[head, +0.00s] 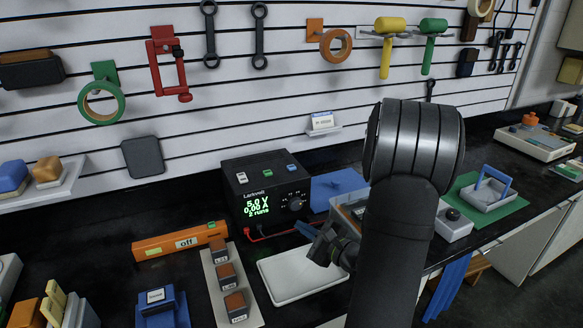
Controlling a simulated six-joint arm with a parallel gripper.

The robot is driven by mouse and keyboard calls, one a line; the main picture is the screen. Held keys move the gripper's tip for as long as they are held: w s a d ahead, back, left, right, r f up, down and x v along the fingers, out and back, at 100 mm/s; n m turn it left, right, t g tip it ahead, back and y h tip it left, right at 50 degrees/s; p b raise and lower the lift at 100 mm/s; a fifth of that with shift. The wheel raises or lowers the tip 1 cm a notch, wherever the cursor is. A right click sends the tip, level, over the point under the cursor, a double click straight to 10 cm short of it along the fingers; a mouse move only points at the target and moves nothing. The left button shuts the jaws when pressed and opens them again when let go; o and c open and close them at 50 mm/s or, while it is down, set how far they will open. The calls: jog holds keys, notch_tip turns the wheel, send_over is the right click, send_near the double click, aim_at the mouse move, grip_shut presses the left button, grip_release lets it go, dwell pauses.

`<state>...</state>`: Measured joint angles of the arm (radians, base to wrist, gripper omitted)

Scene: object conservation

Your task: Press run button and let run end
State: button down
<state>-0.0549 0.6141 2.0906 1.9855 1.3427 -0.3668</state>
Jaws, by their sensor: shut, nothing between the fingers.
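A black power supply (262,196) stands on the dark bench at the picture's middle. Its green display (257,208) reads 5.0 V, 0.00 A and 2 runs. White, green and blue small parts sit on its top, and a dial is on its front. A light box with a round black button (452,214) stands right of my arm; I cannot tell which control is the run button. An orange bar (180,243) with a label reading "off" lies left of the supply. My gripper (322,250) is shut and empty over the white tray, partly hidden by my arm.
A white tray (290,287) lies below my gripper. A strip with several brown-topped blocks (225,275) lies left of it. Red and blue leads run from the supply. A blue-handled holder (490,190) sits on a green mat at right. Tools hang on the wall.

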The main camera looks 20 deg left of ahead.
aim_at(293, 168)
jog(key=w+a+r+n+g+h, duration=0.1)
jog(key=w+a+r+n+h, duration=0.1)
jog(key=w+a+r+n, duration=0.2)
jog(key=w+a+r+n+g+h, duration=0.2)
jog(key=w+a+r+n, duration=0.1)
jog(key=a+r+n, duration=0.1)
jog(key=w+a+r+n+g+h, duration=0.1)
jog(key=w+a+r+n+h, duration=0.1)
jog(key=w+a+r+n, duration=0.2)
jog(key=shift+w+a+r+n+h, duration=0.15)
jog(key=shift+r+n, duration=0.25)
jog(key=shift+r, duration=0.4)
jog(key=shift+w+a+r+n+h, duration=0.1)
jog(key=shift+w+r+n+h, duration=0.25)
jog(key=shift+r, duration=0.4)
jog(key=w+d+r+n+t+h, duration=0.1)
jog(key=w+d+r+t+h, duration=0.1)
jog(key=w+r, duration=0.2)
jog(key=shift+w+n+t, duration=0.35)
jog(key=shift+w+t, duration=0.05)
jog(key=shift+w, duration=0.7)
jog(key=shift+d, duration=0.1)
jog(key=shift+f, duration=4.4)
jog(key=shift+f, duration=0.4)
